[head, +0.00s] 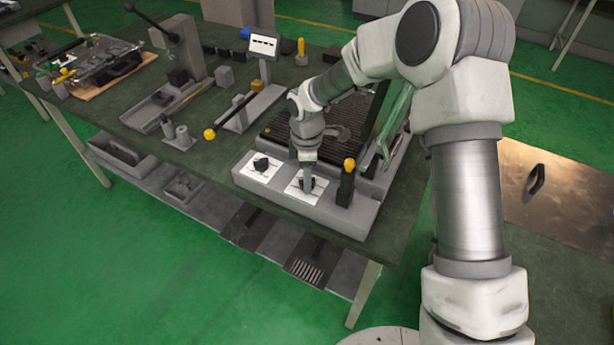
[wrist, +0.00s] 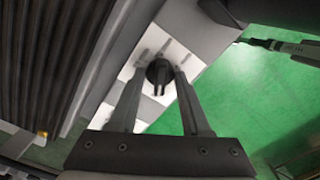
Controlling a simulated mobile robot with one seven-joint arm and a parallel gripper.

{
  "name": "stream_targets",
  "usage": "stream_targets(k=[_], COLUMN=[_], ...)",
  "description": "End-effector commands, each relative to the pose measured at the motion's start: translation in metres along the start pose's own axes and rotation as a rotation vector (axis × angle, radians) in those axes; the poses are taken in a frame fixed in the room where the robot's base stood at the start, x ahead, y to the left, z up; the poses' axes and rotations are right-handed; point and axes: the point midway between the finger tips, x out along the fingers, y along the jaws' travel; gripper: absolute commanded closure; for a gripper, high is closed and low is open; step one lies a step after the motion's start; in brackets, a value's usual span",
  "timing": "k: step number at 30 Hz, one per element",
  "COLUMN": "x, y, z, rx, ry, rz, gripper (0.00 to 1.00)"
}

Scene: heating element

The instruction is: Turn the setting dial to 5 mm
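A black dial (wrist: 159,73) on a white marked plate (wrist: 146,52) lies between my gripper's fingers in the wrist view. My gripper (wrist: 162,75) is open, with one finger on each side of the dial and the tips close to it; I cannot tell whether they touch it. In the head view my gripper (head: 307,182) points down at the right-hand white plate (head: 294,187) and mostly hides its dial. A second black dial (head: 261,163) stands uncovered on the left-hand plate. The scale marks are too small to read, so I cannot tell the setting.
A black post with a yellow top (head: 347,182) stands just right of my gripper on the grey machine base (head: 345,217). Behind is a dark ribbed plate (head: 343,118). A yellow-tipped lever (head: 210,134) and a small display (head: 263,44) are to the left and back.

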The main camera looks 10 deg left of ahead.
Motion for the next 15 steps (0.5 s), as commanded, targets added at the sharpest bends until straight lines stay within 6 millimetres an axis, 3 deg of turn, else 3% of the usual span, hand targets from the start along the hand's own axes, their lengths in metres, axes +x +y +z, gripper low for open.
stream_targets(k=[8,15], x=[-0.007,-0.055], y=[0.000,0.001], z=[0.000,0.000], rx=[0.001,0.002], ry=[0.000,0.000], rz=[0.000,0.004], gripper=[0.53,0.53])
